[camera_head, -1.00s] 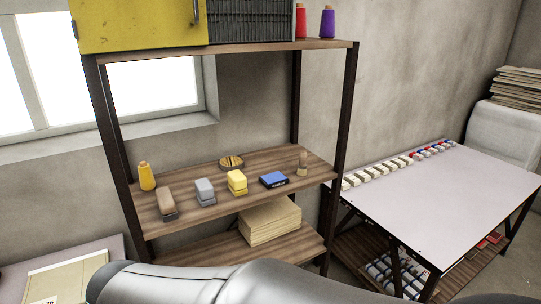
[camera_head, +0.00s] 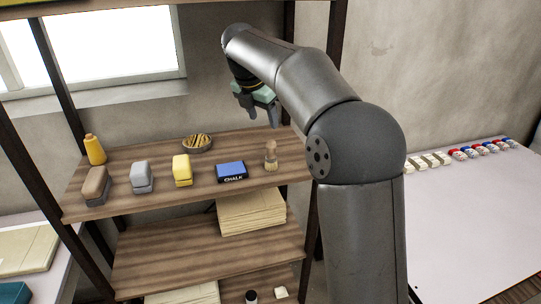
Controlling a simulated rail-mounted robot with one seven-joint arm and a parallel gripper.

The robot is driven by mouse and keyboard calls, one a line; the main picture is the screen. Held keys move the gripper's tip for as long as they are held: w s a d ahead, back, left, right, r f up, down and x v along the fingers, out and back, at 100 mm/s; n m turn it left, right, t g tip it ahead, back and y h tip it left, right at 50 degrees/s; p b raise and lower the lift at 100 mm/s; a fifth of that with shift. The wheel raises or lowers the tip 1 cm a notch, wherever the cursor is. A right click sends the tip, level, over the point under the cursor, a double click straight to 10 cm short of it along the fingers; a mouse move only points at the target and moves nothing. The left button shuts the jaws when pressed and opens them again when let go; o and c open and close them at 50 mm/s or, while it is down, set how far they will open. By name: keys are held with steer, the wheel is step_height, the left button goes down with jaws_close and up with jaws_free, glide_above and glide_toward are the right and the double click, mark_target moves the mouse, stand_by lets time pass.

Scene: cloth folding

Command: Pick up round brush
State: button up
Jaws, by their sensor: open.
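The round brush (camera_head: 271,155) stands upright near the right end of the middle wooden shelf (camera_head: 215,186), just right of the blue chalk box (camera_head: 231,171). It has a light tan bristle head and a darker handle part. My gripper (camera_head: 262,109) hangs above the shelf's back right area, pointing down, above the brush in the picture and clear of it. Its fingers are apart and it appears empty. The fingertips are small and partly blurred in this view. The brush is fully visible.
A dark post (camera_head: 337,45) stands at the right. A white table (camera_head: 470,220) is further right.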

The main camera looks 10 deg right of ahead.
mark_target(272, 152)
steer(key=w+d+f, duration=0.1)
steer(key=w+f, duration=0.1)
steer(key=f, duration=0.1)
steer(key=w+f+n, duration=0.1)
steer(key=w+f, duration=0.1)
steer(key=f, duration=0.2)
steer(key=w+d+f+n+p, duration=0.1)
steer(key=f, duration=0.2)
steer(key=shift+w+d+f, duration=0.35)
steer(key=shift+w+f, duration=0.05)
steer(key=x, duration=0.2)
steer(key=s+p+x, duration=0.1)
steer(key=x, duration=0.1)
steer(key=shift+f, duration=0.25)
steer(key=shift+w+d+f, duration=0.15)
steer(key=shift+w+f, duration=0.05)
steer(key=shift+f, duration=0.25)
steer(key=c, duration=1)
